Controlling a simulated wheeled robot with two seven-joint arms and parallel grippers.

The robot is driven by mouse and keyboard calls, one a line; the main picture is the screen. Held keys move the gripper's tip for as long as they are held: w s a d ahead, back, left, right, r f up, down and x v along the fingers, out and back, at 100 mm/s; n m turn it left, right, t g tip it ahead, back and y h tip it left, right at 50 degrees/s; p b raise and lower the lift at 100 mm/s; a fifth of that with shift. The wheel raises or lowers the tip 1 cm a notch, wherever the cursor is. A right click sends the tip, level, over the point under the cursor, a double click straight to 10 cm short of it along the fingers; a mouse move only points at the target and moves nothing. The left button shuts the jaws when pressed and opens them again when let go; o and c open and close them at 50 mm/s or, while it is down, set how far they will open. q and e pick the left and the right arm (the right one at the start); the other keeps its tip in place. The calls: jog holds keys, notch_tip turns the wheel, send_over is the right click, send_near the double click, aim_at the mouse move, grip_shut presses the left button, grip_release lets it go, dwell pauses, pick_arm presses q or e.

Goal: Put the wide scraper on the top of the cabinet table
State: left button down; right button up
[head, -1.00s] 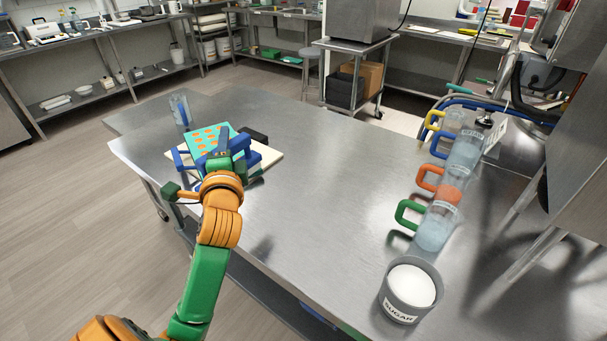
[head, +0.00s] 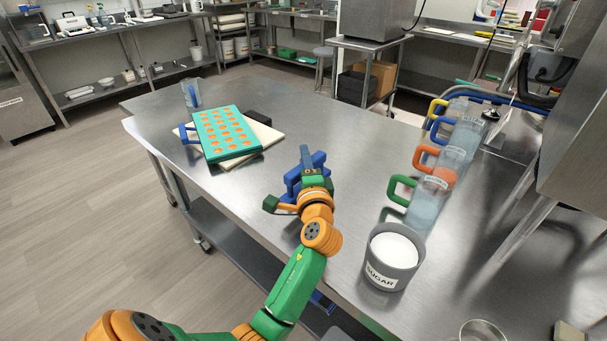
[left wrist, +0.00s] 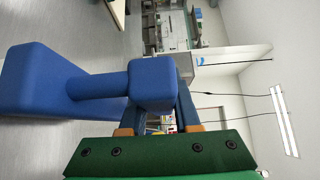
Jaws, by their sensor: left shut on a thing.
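The wide scraper is a blue piece with a broad end and a thick handle; it shows in the left wrist view (left wrist: 45,82) and in the head view (head: 318,160). My left gripper (head: 308,179) is shut on it, above the middle of the steel table (head: 345,130). The gripper and wrist partly hide the scraper in the head view. I cannot tell for certain which surface is the cabinet table. My right gripper is not in view.
A teal mold with orange cavities (head: 226,133) lies on a pale board (head: 268,138) at the left. Several handled jugs (head: 430,200) line the right side, with a sugar tub (head: 393,262) in front. A clear container (head: 191,94) stands at the far left corner.

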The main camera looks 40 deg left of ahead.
pick_arm(q)
notch_tip(320, 180, down, 3)
jog(key=shift+a, duration=0.15)
jog(key=shift+f, duration=0.2)
jog(key=c, duration=0.6)
grip_release()
jog(key=shift+s+r, duration=0.1)
